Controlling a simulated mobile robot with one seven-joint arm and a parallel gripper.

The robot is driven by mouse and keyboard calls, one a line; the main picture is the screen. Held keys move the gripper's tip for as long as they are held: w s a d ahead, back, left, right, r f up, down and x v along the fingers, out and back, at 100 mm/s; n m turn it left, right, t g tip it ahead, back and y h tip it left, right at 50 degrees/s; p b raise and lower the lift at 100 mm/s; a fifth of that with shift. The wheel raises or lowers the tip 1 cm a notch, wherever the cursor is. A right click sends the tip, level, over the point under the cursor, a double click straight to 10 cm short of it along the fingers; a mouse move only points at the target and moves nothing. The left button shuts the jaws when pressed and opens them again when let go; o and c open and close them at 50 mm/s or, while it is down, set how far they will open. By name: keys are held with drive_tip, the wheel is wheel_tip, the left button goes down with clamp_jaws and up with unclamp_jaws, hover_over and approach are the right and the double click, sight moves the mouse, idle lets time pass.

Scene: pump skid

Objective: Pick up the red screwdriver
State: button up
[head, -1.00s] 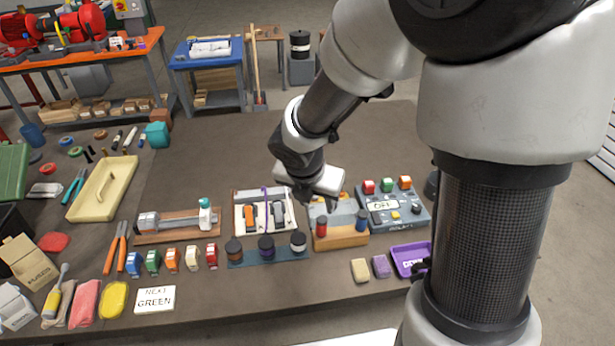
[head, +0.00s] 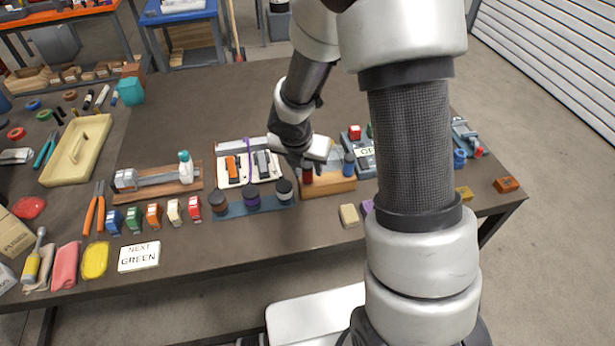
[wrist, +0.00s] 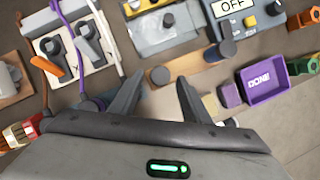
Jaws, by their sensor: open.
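The red screwdriver (head: 308,174) stands upright at the left end of a wooden block (head: 328,187), its upper part partly hidden by my gripper. A blue-handled one (head: 348,166) stands at the right end. My gripper (head: 309,163) is open just above the red handle. In the wrist view my open gripper (wrist: 158,88) has one finger on each side of a round brownish end, which appears to be the top of the red screwdriver (wrist: 160,75). Contact cannot be told. The blue one (wrist: 227,48) shows beyond the right finger.
Lidded jars (head: 252,197) stand left of the block. A switch panel (head: 249,168) lies behind them. A control box (head: 362,152) is behind right. A purple tray (wrist: 268,84) lies right in the wrist view. My arm hides part of the table's right side.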

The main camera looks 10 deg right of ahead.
sight(307, 179)
drive_tip(key=x, duration=0.3)
drive_tip(key=shift+w+f+b, duration=0.15)
drive_tip(key=shift+f+b, duration=0.15)
drive_tip(key=shift+b, duration=0.1)
drive_tip(key=shift+c, duration=0.3)
clamp_jaws()
drive_tip(key=shift+r, duration=0.15)
